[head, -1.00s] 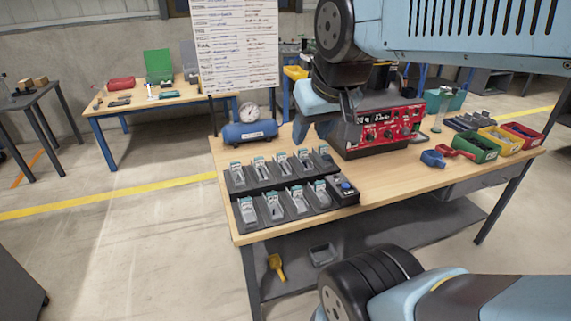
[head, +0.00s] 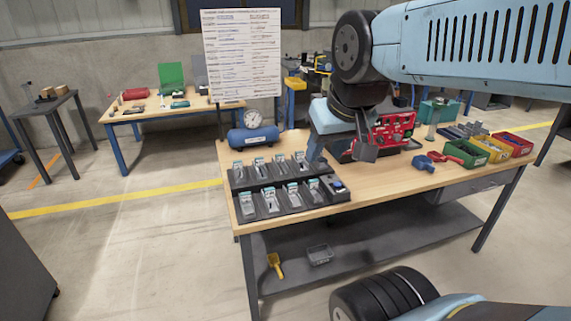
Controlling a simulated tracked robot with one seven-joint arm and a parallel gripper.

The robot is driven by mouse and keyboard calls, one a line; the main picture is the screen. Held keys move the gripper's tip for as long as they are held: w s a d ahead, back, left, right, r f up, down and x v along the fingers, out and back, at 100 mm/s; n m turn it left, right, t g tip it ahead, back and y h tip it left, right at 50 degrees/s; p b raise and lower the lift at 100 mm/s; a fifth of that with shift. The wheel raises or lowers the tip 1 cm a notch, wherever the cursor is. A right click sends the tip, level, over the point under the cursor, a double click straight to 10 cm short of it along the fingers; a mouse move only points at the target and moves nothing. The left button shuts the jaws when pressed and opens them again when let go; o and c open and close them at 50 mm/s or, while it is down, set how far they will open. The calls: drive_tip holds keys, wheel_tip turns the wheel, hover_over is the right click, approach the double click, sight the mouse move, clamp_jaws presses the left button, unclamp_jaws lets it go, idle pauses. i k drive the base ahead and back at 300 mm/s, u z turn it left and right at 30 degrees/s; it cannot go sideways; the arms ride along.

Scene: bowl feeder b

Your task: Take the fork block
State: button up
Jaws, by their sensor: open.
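A dark rack (head: 290,207) on the near left of the wooden bench holds two rows of grey holders with small labelled parts. I cannot tell which part, if any, is the fork block; the parts are too small to make out. My gripper (head: 365,152) is open, a dark grey shape above the bench to the right of the rack, in front of a red instrument. It is apart from the rack, and nothing shows between its fingers. My light blue arm hides some of the bench behind the rack's right end.
The red instrument (head: 393,130) stands behind my gripper. A blue tank with a gauge (head: 252,136) is behind the rack. Green (head: 467,153), yellow (head: 493,148) and red bins (head: 514,143) stand at the right, with red and blue scoops (head: 424,162) nearby. The bench's front middle is clear.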

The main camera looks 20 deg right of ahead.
sight(302, 166)
drive_tip(key=z, duration=0.15)
drive_tip(key=i, duration=0.95)
drive_tip(key=u, duration=0.1)
